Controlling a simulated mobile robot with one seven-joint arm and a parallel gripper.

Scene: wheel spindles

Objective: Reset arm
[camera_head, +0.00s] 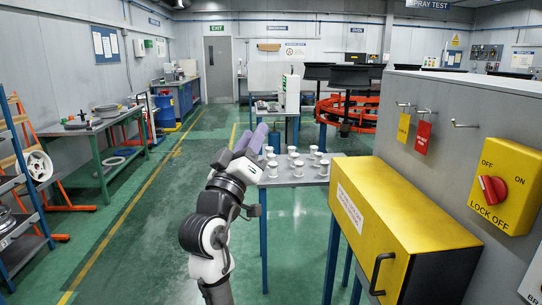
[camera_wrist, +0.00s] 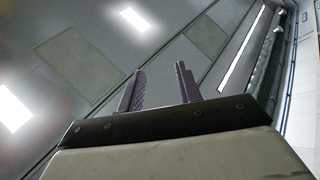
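My arm (camera_head: 215,230) rises from the bottom of the head view, bent up toward the small table. My gripper (camera_head: 250,139) points upward, left of and partly in front of the small table's far left side. In the wrist view, my gripper (camera_wrist: 157,82) shows two dark purple fingers spread well apart with nothing between them. Behind the fingers the wrist view shows only ceiling panels, lights and a wall edge. Several white spindles (camera_head: 298,168) stand upright on the small table (camera_head: 285,181), to the right of my gripper and apart from it.
A yellow box (camera_head: 372,207) with a black handle stands close at the right. Behind it a grey panel carries hanging tags (camera_head: 423,133) and a yellow lock-off switch (camera_head: 503,187). A green workbench (camera_head: 100,128) and shelf rack stand at the left. The green floor between is clear.

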